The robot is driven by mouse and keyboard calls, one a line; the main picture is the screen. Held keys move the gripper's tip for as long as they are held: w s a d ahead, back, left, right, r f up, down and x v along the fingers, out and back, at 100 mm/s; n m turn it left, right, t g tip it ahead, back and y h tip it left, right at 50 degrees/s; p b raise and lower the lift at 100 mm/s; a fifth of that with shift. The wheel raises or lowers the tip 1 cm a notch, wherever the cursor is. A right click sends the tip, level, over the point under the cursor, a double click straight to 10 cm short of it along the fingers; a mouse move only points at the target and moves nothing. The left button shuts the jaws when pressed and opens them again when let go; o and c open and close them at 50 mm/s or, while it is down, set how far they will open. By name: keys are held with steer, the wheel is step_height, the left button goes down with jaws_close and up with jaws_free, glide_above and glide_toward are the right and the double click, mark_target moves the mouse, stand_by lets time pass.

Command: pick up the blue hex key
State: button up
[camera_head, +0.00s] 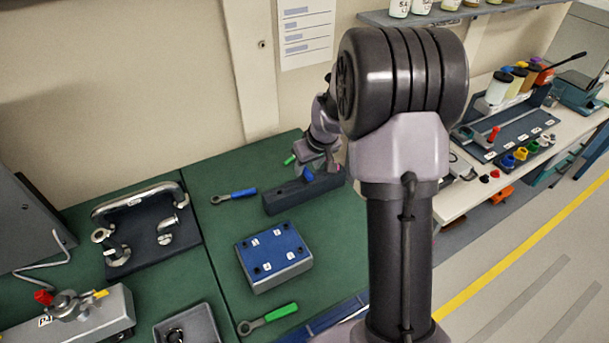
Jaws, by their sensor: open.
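A small blue handle (308,174), which looks like the blue hex key, stands at the top of a long dark block (287,202) on the green bench. Its shaft cannot be made out. My gripper (316,168) is open, just above the dark block and very close to the blue handle. I cannot tell whether the handle is between the fingers or beside them. My arm hides the right end of the block. A red piece (331,166) shows just right of the gripper, and a green piece (289,160) shows to its left, behind the block.
A blue-handled wrench (235,195) lies left of the block. A blue-topped box (272,253) with several white labels stands in front, and a green-handled wrench (269,318) lies nearer. A dark tray (148,260) with metal fittings is at left. The wall rises close behind the bench.

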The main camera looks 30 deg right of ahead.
mark_target(306, 170)
steer(key=b+x, duration=0.1)
steer(key=x, duration=0.4)
steer(key=shift+d+f, duration=0.1)
steer(key=shift+s, duration=0.1)
steer(key=shift+c, duration=0.2)
jaws_close()
stand_by(0.9)
